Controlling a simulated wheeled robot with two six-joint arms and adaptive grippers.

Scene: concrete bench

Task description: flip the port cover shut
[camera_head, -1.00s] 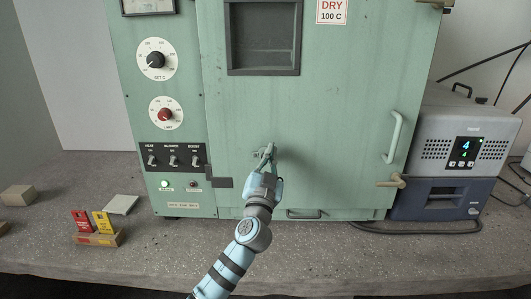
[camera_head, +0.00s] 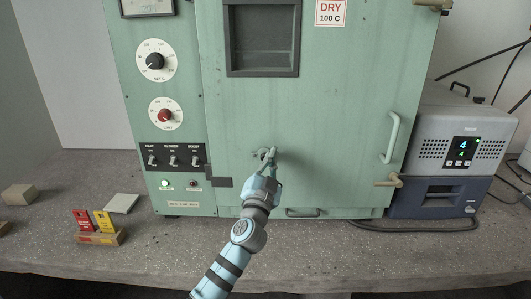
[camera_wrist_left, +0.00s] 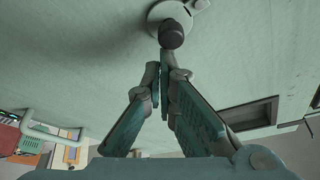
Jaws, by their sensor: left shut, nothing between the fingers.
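The green cabinet door (camera_head: 325,130) carries a small round port fitting (camera_head: 258,155), largely hidden by my left gripper in the head view. In the left wrist view a pale round plate (camera_wrist_left: 163,13) shows at the top edge with a dark round piece (camera_wrist_left: 172,34) standing out from it. I cannot tell from this whether the cover is over the port. My left gripper (camera_head: 270,154) is shut and empty, its fingertips right by the fitting. In the left wrist view its fingertips (camera_wrist_left: 162,72) are just below the dark piece; contact is unclear. My right gripper is out of view.
A door handle (camera_head: 391,137) and latch (camera_head: 390,181) stand out at the door's right. A control panel (camera_head: 172,157) with switches and dials is at left. A grey-blue instrument (camera_head: 450,150) stands right. A wooden tag holder (camera_head: 98,238) sits on the bench.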

